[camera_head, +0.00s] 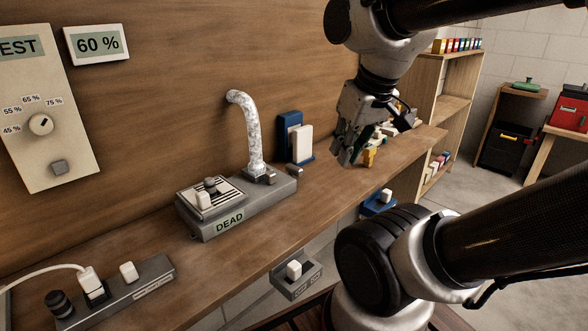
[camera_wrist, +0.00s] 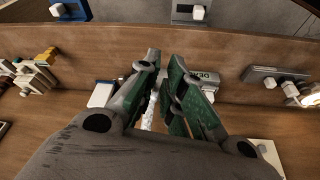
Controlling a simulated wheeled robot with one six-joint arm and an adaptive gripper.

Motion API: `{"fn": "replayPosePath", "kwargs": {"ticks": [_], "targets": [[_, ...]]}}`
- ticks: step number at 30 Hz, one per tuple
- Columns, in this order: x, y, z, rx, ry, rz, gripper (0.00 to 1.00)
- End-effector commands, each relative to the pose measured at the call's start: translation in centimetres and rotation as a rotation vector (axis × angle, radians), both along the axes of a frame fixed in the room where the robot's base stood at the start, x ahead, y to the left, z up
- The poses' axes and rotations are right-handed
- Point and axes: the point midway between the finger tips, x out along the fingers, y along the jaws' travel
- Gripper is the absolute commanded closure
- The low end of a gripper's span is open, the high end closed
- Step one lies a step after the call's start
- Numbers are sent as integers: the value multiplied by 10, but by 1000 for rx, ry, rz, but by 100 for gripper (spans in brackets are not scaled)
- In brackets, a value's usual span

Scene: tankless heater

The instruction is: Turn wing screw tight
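My gripper (camera_head: 346,152) hangs above the wooden bench near its right part, fingers pointing down. In the wrist view its two green and grey fingers (camera_wrist: 165,60) lean toward each other with a narrow gap between the tips. Nothing shows clearly held in that gap. I cannot make out a wing screw for certain in either view. A grey unit labelled DEAD (camera_head: 229,219) stands on the bench left of my gripper, with a knob (camera_head: 210,184) on top. It also shows in the wrist view (camera_wrist: 208,77), partly hidden behind a finger.
A blue and white holder (camera_head: 301,142) stands against the back panel. A yellow piece (camera_head: 369,157) lies close behind my gripper. A switch strip (camera_head: 130,290) is at front left. A switch box (camera_head: 296,276) sits below the bench edge.

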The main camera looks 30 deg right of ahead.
Motion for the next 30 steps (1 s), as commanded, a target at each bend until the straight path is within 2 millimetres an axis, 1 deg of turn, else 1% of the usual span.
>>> {"fn": "replayPosePath", "kwargs": {"ticks": [1, 4, 5, 7, 10, 14, 17, 18, 20, 21, 23, 24, 25, 27, 28, 30], "targets": [[-1, -4, -3, 1, 13, -20, 74], [0, -15, -19, 4, 93, -75, 56], [2, -20, -24, 7, 124, -95, 54], [7, -29, -38, 33, 201, -154, 54], [22, -32, -61, 137, 289, -271, 54], [55, -32, -94, 334, 351, -505, 54], [89, -34, -121, 510, 374, -748, 54], [104, -36, -133, 582, 377, -859, 54], [129, -41, -150, 694, 376, -1035, 54], [146, -46, -162, 769, 374, -1159, 54], [172, -55, -179, 882, 362, -1351, 54], [191, -62, -190, 961, 353, -1487, 54], [205, -68, -198, 1020, 341, -1590, 54], [238, -83, -211, 1160, 310, -1822, 54], [251, -88, -214, 1215, 293, -1908, 54], [279, -98, -211, 1341, 253, -2073, 54]]}}
